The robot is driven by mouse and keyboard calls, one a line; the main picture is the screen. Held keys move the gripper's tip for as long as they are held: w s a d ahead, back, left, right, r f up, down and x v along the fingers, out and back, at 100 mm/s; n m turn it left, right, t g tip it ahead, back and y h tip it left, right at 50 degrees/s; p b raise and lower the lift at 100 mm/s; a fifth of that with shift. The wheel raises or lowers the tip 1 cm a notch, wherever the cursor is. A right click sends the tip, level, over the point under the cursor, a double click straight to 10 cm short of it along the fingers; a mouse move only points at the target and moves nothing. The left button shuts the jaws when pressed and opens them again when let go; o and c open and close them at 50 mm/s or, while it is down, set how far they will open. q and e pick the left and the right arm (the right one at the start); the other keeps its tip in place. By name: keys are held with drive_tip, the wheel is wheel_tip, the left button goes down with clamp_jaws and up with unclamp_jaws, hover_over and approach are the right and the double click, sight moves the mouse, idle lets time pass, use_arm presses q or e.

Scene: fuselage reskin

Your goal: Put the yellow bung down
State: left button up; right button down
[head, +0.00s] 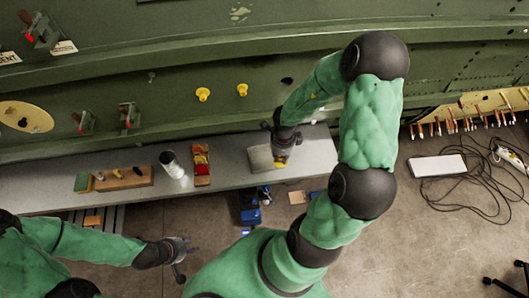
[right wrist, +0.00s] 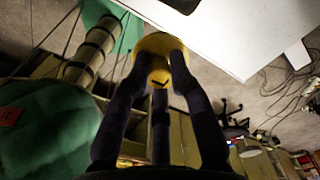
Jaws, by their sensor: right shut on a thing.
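The yellow bung (right wrist: 158,72) is held between the dark fingers of my right gripper (right wrist: 155,88). In the head view my right gripper (head: 282,157) is above the grey bench (head: 235,157), by a light grey pad (head: 261,158); a bit of the bung's yellow (head: 281,164) shows beneath it. Whether the bung touches the bench or pad I cannot tell. Two other yellow bungs (head: 203,94) (head: 242,90) sit in the green fuselage skin (head: 180,75). My left gripper (head: 183,258) is empty, its fingers apart, in front of the bench.
On the bench stand a wooden block (head: 125,178), a pale cylinder (head: 173,166) and a red-and-yellow item (head: 201,164). A dark hole (head: 287,81) is in the skin. A white panel (head: 437,165) and black cables (head: 475,180) lie on the floor at right.

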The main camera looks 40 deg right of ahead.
drive_tip(key=w+f, duration=0.2)
drive_tip(key=w, duration=0.1)
drive_tip(key=w+f, duration=0.3)
drive_tip(key=w+f+b, duration=0.1)
drive_tip(key=w+f, duration=0.1)
drive_tip(key=w, duration=0.1)
drive_tip(key=shift+d+f, duration=0.15)
drive_tip(key=shift+f, duration=0.1)
drive_tip(key=shift+w+f, duration=0.15)
drive_tip(key=shift+f, duration=1.55)
drive_tip(key=c, duration=1.1)
unclamp_jaws()
wheel_tip(320, 180, up, 12)
drive_tip(key=shift+r+p, duration=0.1)
drive_tip(key=shift+p, duration=0.6)
